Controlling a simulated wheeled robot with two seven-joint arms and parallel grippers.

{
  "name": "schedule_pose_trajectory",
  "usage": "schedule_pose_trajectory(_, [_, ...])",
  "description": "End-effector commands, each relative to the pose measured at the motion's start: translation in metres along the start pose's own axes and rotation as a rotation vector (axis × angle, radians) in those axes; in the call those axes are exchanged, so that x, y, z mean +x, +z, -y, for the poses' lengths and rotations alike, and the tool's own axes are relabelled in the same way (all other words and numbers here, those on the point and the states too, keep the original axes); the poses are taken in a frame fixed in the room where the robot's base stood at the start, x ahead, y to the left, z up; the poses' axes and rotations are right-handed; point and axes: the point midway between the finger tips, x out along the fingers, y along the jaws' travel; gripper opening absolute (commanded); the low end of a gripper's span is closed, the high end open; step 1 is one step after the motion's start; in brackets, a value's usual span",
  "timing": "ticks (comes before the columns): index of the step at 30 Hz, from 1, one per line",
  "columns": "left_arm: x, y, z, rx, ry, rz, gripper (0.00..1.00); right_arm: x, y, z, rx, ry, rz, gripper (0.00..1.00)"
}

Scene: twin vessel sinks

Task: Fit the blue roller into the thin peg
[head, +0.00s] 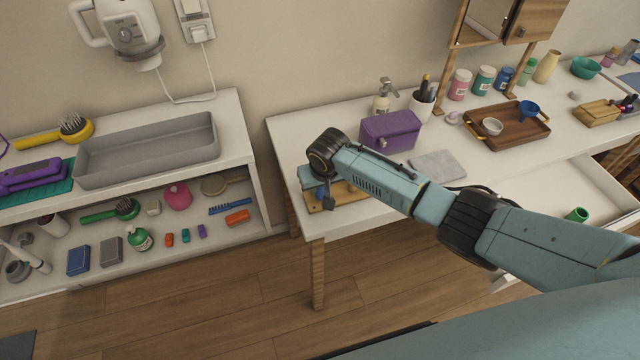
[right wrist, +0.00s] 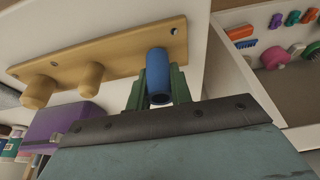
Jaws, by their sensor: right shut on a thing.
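My right gripper (head: 326,197) is at the left end of the right-hand table, over a wooden peg board (head: 351,190). In the right wrist view, its green fingers (right wrist: 157,84) are shut on the blue roller (right wrist: 157,73), a hollow tube. The roller's far end is at the peg board (right wrist: 125,58), near the end with a small dark hole. Two thicker wooden pegs (right wrist: 39,91) (right wrist: 85,79) stand bare along the board. The thin peg does not show; I cannot tell whether the roller is around it. My left gripper is out of view.
A purple box (head: 391,131) and a grey slab (head: 438,164) are close behind my right forearm. A wooden tray (head: 508,139) is farther right. A green roller (head: 577,214) lies in the open drawer. A gap separates this table from the left shelf unit (head: 240,150).

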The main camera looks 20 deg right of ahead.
Motion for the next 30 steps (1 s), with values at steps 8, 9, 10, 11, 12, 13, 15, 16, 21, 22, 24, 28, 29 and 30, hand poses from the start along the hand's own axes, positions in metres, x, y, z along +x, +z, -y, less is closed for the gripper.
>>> schedule_pose_trajectory(8, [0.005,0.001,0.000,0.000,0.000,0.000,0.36,0.007,0.002,0.001,0.000,-0.001,-0.001,0.00])
schedule_pose_trajectory(9, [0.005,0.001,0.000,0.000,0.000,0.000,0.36,0.007,0.002,0.001,0.000,-0.001,-0.001,0.22])
schedule_pose_trajectory(10, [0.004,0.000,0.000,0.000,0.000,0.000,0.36,0.007,0.002,0.001,0.000,-0.001,-0.001,0.26])
schedule_pose_trajectory(11, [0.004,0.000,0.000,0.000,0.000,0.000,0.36,0.007,0.002,0.001,0.000,-0.001,-0.001,0.30])
schedule_pose_trajectory(12, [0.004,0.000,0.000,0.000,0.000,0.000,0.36,0.007,0.002,0.000,0.000,-0.001,-0.001,0.35])
schedule_pose_trajectory(13, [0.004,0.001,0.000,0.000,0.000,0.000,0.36,0.007,0.002,0.000,0.000,-0.001,-0.001,0.39])
schedule_pose_trajectory(15, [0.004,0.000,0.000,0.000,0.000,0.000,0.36,0.007,0.002,0.000,0.000,-0.001,-0.001,0.47])
schedule_pose_trajectory(16, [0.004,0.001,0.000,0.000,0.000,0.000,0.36,0.007,0.002,0.000,0.000,0.000,-0.001,0.47])
schedule_pose_trajectory(21, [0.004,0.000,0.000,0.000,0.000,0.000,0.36,0.007,0.002,0.000,0.000,0.000,-0.001,0.47])
schedule_pose_trajectory(22, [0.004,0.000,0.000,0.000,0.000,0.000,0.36,0.006,0.002,0.000,0.000,0.000,-0.001,0.47])
schedule_pose_trajectory(24, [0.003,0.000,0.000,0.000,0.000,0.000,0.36,0.005,0.002,0.000,0.000,0.000,0.000,0.47])
schedule_pose_trajectory(28, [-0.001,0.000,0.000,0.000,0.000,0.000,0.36,-0.006,0.001,0.000,0.000,-0.001,-0.002,0.47])
schedule_pose_trajectory(29, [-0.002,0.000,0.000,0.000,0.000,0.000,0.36,-0.010,0.002,0.000,0.000,-0.001,-0.002,0.47])
schedule_pose_trajectory(30, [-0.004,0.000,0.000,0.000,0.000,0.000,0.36,-0.016,0.002,0.000,0.000,-0.001,-0.002,0.47])
